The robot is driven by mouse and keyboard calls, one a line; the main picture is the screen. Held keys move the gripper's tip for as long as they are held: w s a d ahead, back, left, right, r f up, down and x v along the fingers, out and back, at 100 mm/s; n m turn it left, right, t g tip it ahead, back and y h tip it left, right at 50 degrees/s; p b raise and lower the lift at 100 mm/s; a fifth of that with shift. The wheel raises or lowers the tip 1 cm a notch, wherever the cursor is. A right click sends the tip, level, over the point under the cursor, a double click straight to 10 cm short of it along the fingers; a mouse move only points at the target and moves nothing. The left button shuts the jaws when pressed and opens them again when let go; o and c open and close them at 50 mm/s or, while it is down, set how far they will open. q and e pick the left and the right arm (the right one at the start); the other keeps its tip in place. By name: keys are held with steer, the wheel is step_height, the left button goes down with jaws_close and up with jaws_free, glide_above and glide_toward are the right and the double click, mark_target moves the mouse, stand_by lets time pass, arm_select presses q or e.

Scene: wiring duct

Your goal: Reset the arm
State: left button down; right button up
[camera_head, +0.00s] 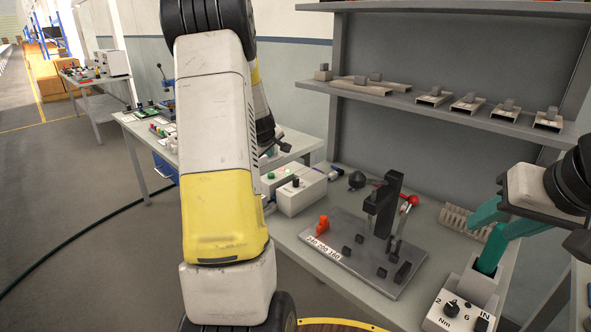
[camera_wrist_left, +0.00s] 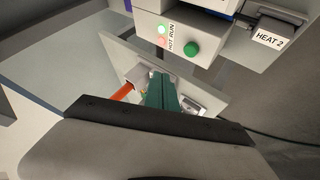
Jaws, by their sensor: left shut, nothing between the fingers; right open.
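My left arm (camera_head: 222,150) rises through the middle of the head view and hides most of what is behind it. Its left gripper cannot be made out clearly there. In the left wrist view the teal fingers of my left gripper (camera_wrist_left: 160,80) are together with nothing between them, above a pale panel. My right gripper (camera_head: 482,240) is at the right of the head view. Its teal fingers are spread apart beside a grey box with a dial (camera_head: 460,308), and I see nothing held. Whether the fingers touch the box cannot be told.
A grey plate with a dark upright fixture (camera_head: 383,205) and an orange block stands on the bench. Shelves (camera_head: 450,112) with small parts are behind. The left wrist view shows a white box with a green knob (camera_wrist_left: 191,47), a box labelled HEAT 2 (camera_wrist_left: 270,38) and an orange part (camera_wrist_left: 122,92).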

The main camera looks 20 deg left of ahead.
arm_select(q)
steer(key=s+d+r+m+h, duration=0.2)
steer(key=s+d+r+m, duration=0.1)
steer(key=s+d+r, duration=0.5)
steer(key=s+d+r+m+h, duration=0.2)
steer(key=s+d+r+m, duration=0.3)
steer(key=d, duration=0.5)
steer(key=s+d+m+g, duration=0.1)
steer(key=s+d, duration=0.3)
steer(key=s, duration=0.7)
steer(key=s+d+m+g+h, duration=0.1)
steer(key=s+d+m, duration=0.3)
steer(key=s, duration=0.6)
steer(key=shift+s+d, duration=0.35)
steer(key=shift+d, duration=0.3)
